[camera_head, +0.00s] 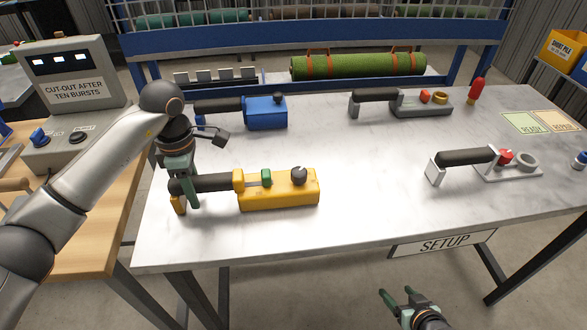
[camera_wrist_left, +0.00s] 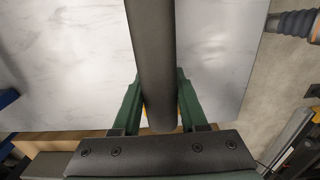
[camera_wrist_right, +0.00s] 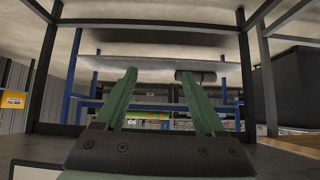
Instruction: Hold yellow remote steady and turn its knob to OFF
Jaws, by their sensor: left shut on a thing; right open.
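The yellow remote (camera_head: 279,192) lies on the near left part of the marble-topped table. It has a black handle (camera_head: 206,184) on its left, a green button (camera_head: 266,177) and a dark round knob (camera_head: 299,175) on top; the knob's setting is too small to read. My left gripper (camera_head: 184,196) is shut around the black handle, which also runs between its fingers in the left wrist view (camera_wrist_left: 155,70). My right gripper (camera_head: 396,297) is open and empty, in front of the table's near edge and apart from the remote. In the right wrist view its fingers (camera_wrist_right: 160,95) are spread.
A blue handled device (camera_head: 267,113) stands behind the remote. Two grey handled devices (camera_head: 422,106) (camera_head: 508,170) lie to the right, with a red-tipped piece (camera_head: 477,90) nearby. A green turf roll (camera_head: 358,66) is at the back.

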